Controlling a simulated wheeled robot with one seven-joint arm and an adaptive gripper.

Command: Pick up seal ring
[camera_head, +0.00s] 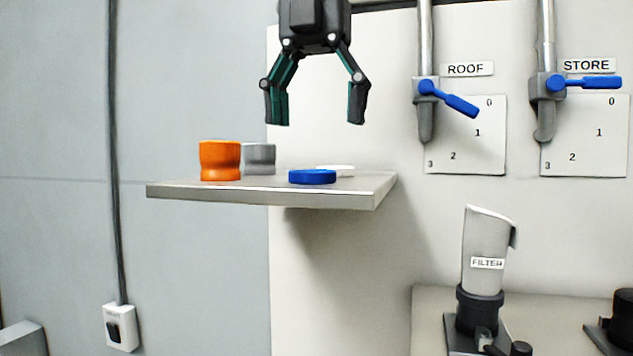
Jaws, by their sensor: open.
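My gripper (316,118) hangs above the wall shelf (260,196), fingers pointing down, open and empty. A flat round blue piece (312,177) lies on the shelf near its front edge, below the gap between the fingers and clear of them. A thin white piece (336,169) lies behind it, partly covered by it. Both are seen almost edge-on, so I cannot tell which is the seal ring or whether either has a hole.
An orange waisted cylinder (220,161) and a grey one (259,158) behind it stand on the shelf's left part. Right are ROOF (448,98) and STORE (585,83) blue-handled valves and a FILTER tube (487,245). The shelf's right end is bare.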

